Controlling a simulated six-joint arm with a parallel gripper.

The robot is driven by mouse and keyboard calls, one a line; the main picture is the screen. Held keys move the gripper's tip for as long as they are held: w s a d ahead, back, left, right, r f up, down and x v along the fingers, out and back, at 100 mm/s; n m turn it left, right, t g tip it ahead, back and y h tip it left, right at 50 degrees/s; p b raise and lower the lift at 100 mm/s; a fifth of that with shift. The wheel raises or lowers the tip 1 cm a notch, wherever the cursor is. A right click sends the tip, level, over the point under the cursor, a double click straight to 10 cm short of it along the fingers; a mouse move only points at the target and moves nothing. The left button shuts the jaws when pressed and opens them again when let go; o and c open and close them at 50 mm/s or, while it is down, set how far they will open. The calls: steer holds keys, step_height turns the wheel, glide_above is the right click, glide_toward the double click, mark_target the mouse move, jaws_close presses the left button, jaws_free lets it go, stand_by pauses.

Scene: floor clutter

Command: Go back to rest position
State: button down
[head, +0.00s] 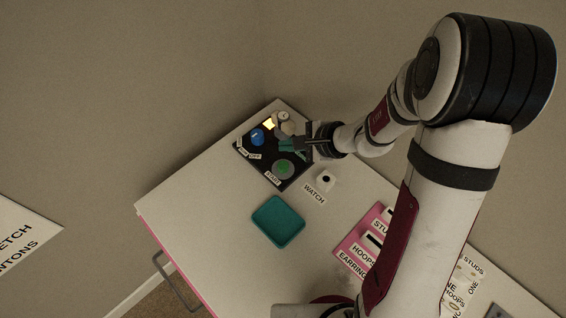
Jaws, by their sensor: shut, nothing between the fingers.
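My arm reaches from the right side of the head view over a white table. My gripper (293,144) is at the arm's far end, over the black panel (268,171) near the table's back corner. It is shut with nothing held.
A teal tray (278,221) lies empty on the table (200,205). A small white stand (326,180) sits by a WATCH label (314,194). A pink board (349,250) with labels and several cards lie at the right, partly behind my arm. The table's left part is clear.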

steer(key=s+a+r+n+g, duration=0.3)
steer(key=s+r+n, duration=0.3)
steer(key=s+r, duration=0.4)
steer(key=s+d+n+g+h, duration=0.1)
steer(key=s+d+n+h, duration=0.1)
steer(key=s, duration=0.6)
steer(key=s+d+r+n+g+h, duration=0.1)
steer(key=s+d+n+h, duration=0.1)
steer(key=s+d+h, duration=0.2)
steer(key=s+d, duration=0.2)
steer(key=s, duration=0.2)
steer(key=shift+d, duration=0.35)
